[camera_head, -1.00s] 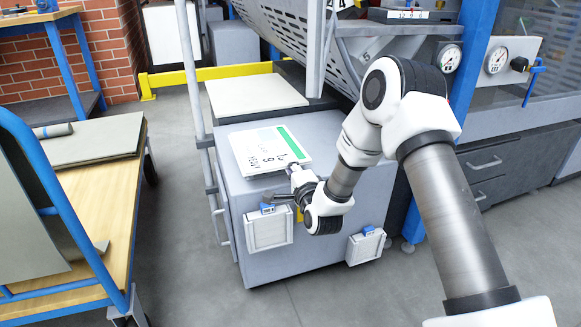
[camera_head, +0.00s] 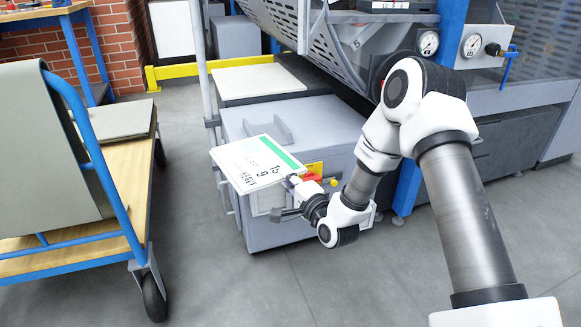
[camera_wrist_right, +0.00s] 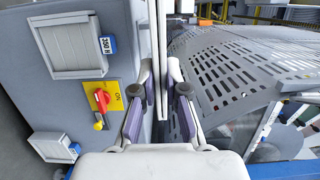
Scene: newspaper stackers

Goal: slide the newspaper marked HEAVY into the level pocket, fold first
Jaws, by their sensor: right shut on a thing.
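The newspaper marked HEAVY (camera_head: 245,160) is a flat white bundle with a green stripe and black lettering. My right gripper (camera_head: 297,182) is shut on its near right edge and holds it out by the front of the grey cabinet. In the right wrist view my right gripper (camera_wrist_right: 158,100) has its fingers on either side of the newspaper (camera_wrist_right: 161,50), seen edge-on as a thin pale strip. I cannot tell which edge is the fold. No level pocket can be made out for certain. My left gripper is not in view.
The grey cabinet (camera_head: 325,118) has a small bracket (camera_head: 268,131) on top and a red switch (camera_wrist_right: 102,100) on its front. A wooden trolley (camera_head: 120,170) with a blue frame carries grey sheets at left. A perforated curved panel (camera_wrist_right: 235,75) overhangs the cabinet. Floor between is open.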

